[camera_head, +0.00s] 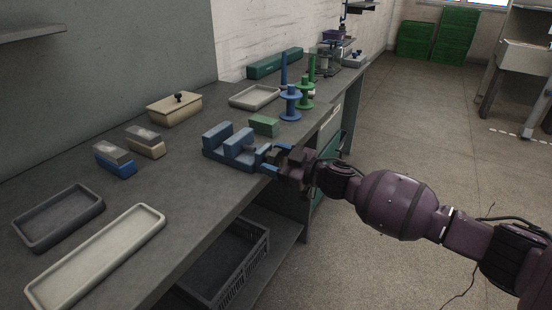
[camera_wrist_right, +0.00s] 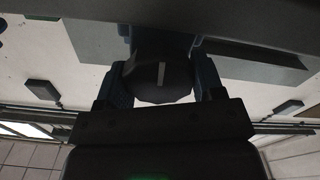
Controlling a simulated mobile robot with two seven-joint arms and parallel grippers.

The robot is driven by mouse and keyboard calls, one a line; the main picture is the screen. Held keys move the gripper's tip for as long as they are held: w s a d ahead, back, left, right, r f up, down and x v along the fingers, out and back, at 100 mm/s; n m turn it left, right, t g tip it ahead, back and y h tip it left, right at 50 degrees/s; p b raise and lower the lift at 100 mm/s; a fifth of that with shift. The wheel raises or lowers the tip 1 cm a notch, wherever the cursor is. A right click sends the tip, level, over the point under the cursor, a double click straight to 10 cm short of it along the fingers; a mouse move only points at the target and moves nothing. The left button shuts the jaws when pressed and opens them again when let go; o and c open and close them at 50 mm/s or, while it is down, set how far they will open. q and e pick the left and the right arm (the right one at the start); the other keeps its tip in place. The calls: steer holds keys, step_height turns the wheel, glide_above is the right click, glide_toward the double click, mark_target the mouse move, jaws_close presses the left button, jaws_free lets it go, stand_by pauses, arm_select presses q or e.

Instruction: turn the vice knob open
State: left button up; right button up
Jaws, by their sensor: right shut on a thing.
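The blue vice (camera_head: 230,148) stands on the grey bench near its front edge, its two jaws apart with a gap between them. My right gripper (camera_head: 270,158) reaches in from the right at the front of the vice. In the right wrist view its two blue fingers stand on either side of a dark round knob (camera_wrist_right: 160,82) with a pale line mark, and the gripper (camera_wrist_right: 160,88) is shut on it. The pale line is close to upright in that view. In the head view the fingers and the arm mostly hide the knob. My left gripper is not in view.
A green block (camera_head: 264,125) sits just behind the vice, and blue and green spools (camera_head: 291,103) stand further back. Two blocks (camera_head: 115,160), a lidded box (camera_head: 175,107) and empty trays (camera_head: 98,258) lie to the left. A crate (camera_head: 235,262) is on the shelf below.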

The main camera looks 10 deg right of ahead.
steer(key=o, duration=0.7)
steer(key=shift+o, duration=1.1)
steer(key=shift+s+d, duration=0.3)
steer(key=shift+d, duration=0.15)
steer(key=p+v, duration=0.2)
steer(key=v, duration=0.8)
steer(key=shift+a, duration=0.1)
